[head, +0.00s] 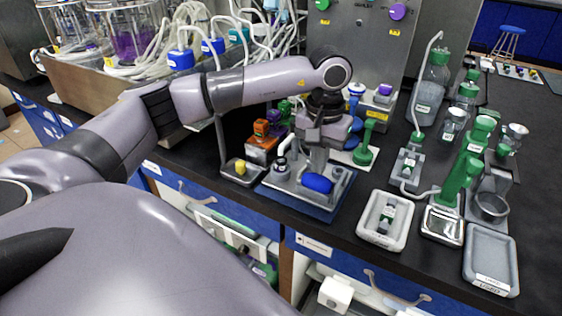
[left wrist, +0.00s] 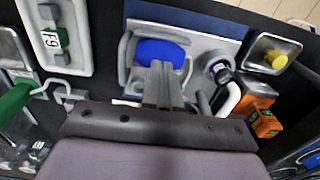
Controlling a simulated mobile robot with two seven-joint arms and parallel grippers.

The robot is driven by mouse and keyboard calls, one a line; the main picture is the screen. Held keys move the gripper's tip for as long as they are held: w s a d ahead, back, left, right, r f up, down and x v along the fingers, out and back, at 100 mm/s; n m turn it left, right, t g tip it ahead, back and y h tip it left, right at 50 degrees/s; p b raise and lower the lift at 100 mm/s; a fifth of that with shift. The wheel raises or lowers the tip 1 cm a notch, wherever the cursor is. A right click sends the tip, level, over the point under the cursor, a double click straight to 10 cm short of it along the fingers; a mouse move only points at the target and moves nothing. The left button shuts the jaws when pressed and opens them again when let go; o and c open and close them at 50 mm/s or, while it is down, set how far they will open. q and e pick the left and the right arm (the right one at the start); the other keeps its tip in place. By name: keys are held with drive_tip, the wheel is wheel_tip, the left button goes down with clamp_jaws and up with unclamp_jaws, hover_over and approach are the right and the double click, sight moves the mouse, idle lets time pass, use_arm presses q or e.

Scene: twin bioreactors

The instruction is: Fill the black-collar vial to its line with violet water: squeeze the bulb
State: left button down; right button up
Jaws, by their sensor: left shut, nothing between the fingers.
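The blue bulb (head: 317,183) lies on a grey fixture on a blue mat (head: 300,205) near the bench's front edge. It also shows in the left wrist view (left wrist: 160,52). My left gripper (head: 316,170) points down over the fixture, with its fingers together. In the left wrist view the shut fingertips (left wrist: 163,68) overlap the bulb's near edge; I cannot tell whether they touch it. A small vial with a dark collar (head: 281,165) stands beside the bulb on the same fixture, and shows in the left wrist view (left wrist: 220,72). Its liquid level is too small to read.
A yellow-knobbed plate (head: 241,179) and orange blocks (head: 262,128) stand left of the fixture. A white tray (head: 368,232) with a vial, a green stand (head: 470,165) and a grey tray (head: 491,278) stand to the right. A glass vessel with violet liquid (head: 132,42) stands behind.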

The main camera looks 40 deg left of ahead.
use_arm(q)
drive_tip(key=shift+f, duration=0.1)
drive_tip(key=shift+f+b, duration=0.6)
drive_tip(key=shift+f, duration=0.25)
drive_tip(key=shift+f+b, duration=0.55)
drive_tip(key=shift+b, duration=0.05)
drive_tip(key=shift+r+p, duration=1)
drive_tip(key=shift+r, duration=0.45)
drive_tip(key=shift+f, duration=0.15)
